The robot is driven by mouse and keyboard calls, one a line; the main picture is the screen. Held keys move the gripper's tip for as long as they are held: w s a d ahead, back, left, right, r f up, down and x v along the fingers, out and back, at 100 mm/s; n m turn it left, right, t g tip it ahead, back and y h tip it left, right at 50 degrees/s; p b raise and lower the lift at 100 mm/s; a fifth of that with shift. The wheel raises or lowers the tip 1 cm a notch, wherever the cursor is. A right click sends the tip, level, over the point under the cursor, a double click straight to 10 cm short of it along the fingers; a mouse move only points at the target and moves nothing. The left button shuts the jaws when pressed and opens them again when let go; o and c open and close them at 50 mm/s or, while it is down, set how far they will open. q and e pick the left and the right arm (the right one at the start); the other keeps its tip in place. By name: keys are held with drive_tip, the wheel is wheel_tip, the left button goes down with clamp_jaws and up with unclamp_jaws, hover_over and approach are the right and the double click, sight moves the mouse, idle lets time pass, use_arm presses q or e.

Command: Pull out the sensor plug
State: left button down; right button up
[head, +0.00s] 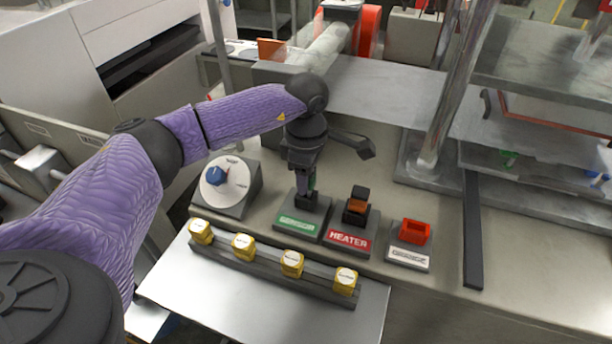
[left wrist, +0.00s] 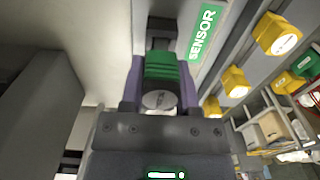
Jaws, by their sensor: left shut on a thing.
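The sensor plug (left wrist: 161,72) is green with a round grey end, and it shows between my left gripper's fingers in the left wrist view. My left gripper (head: 306,187) is shut on it, pointing down over the block with the green SENSOR label (head: 297,224). That label also shows in the left wrist view (left wrist: 205,35). In the head view the fingers hide most of the plug. The plug appears to be at its dark socket (head: 308,202); I cannot tell how deep it sits. My right gripper is not in view.
The HEATER block (head: 347,238) with an orange and black plug (head: 357,206) stands close on the right. Beyond it is a block with a red socket (head: 415,231). A blue dial (head: 217,176) is to the left. Several yellow blocks (head: 292,263) line the front rail. A metal post (head: 445,90) rises at right.

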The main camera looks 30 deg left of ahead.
use_arm(q)
drive_tip(key=shift+r+p, duration=1.1)
drive_tip(key=shift+r, duration=0.5)
wheel_tip(320, 180, up, 3)
drive_tip(key=shift+r+p, duration=0.1)
drive_tip(key=shift+p, duration=1.15)
